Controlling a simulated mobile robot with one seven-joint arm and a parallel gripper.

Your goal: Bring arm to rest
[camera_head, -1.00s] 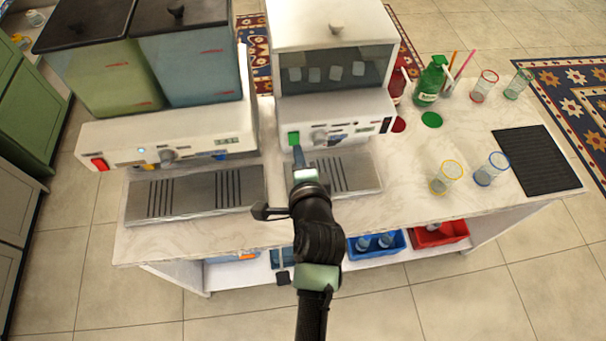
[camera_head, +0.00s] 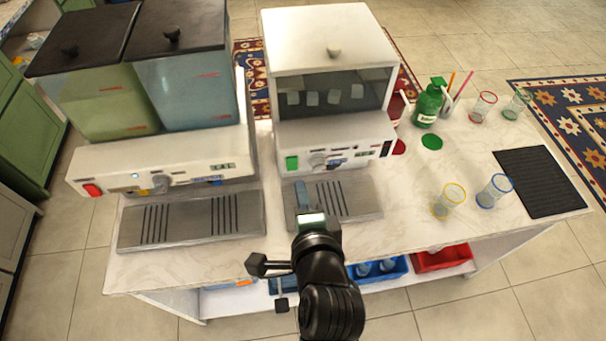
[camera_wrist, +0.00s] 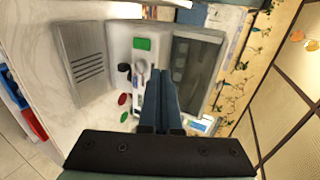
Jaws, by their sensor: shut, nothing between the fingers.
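My gripper (camera_head: 303,196) is in the head view in front of the white ice machine (camera_head: 330,75), over its grey drip tray (camera_head: 348,197). It is shut and holds nothing. In the wrist view my gripper (camera_wrist: 163,78) shows its two blue fingers side by side, pointing toward the machine. The machine's front with its green button (camera_wrist: 142,44) is beyond the fingers there. My fingertips look apart from the machine's front. My black wrist hides part of the counter's front edge.
A two-tank dispenser (camera_head: 165,165) stands left. A green bottle (camera_head: 427,105), several glasses and a black mat (camera_head: 541,183) are on the marble counter (camera_head: 400,222) at right. Blue (camera_head: 378,268) and red (camera_head: 443,258) bins sit on the shelf below. Open floor lies in front.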

